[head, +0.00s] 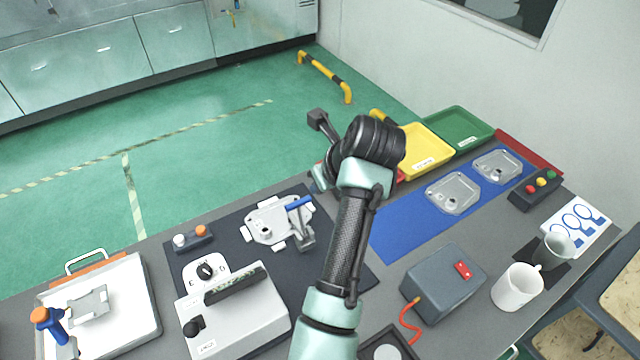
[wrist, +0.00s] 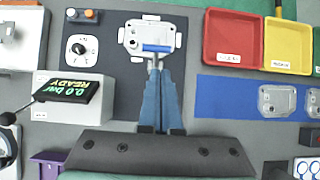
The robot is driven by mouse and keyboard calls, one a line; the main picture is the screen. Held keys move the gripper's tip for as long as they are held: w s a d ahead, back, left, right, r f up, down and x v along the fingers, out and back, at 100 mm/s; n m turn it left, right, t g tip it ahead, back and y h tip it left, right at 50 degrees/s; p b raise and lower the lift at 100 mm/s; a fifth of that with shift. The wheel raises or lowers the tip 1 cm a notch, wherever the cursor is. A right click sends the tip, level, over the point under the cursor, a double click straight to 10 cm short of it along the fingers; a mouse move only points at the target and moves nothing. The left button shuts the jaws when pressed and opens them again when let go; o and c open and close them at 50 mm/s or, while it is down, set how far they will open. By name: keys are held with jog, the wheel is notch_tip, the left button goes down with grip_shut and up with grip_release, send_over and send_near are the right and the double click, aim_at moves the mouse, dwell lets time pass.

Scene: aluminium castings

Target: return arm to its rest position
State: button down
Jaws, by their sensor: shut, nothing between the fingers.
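My arm (head: 345,235) reaches up over the bench in the head view, its wrist bent above the bench's far side. The fingers of my gripper (wrist: 157,72) show in the wrist view, pointing toward the back of the bench. They are together and hold nothing. In the wrist view they overlap the dark mat and the lower part of the clamp with a blue handle (wrist: 157,48). I cannot tell how high above it they are. In the head view the fingers are largely hidden by my wrist.
A casting in a fixture (head: 268,224) sits on the dark mat. Yellow (head: 428,150) and green (head: 462,130) trays line the back right. Castings (head: 453,192) lie on a blue mat.

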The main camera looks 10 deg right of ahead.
dwell(0.4)
notch_tip(320, 180, up, 27)
jog(key=w+n+t+h, duration=0.2)
jog(key=n+t+h, duration=0.2)
jog(key=n+t, duration=0.85)
jog(key=s+a+r+n+t+y, duration=0.1)
jog(key=s+a+r+n+t, duration=0.3)
jog(key=s+r+n, duration=0.6)
jog(key=s+a+r+n+t+y, duration=0.1)
jog(key=s+a+r+n+t, duration=0.3)
jog(key=s+r+n, duration=0.6)
notch_tip(320, 180, up, 3)
jog(key=shift+s+a+f+t, duration=0.1)
jog(key=shift+s+a+t, duration=0.2)
jog(key=shift+a, duration=0.95)
jog(key=shift+w, duration=0.1)
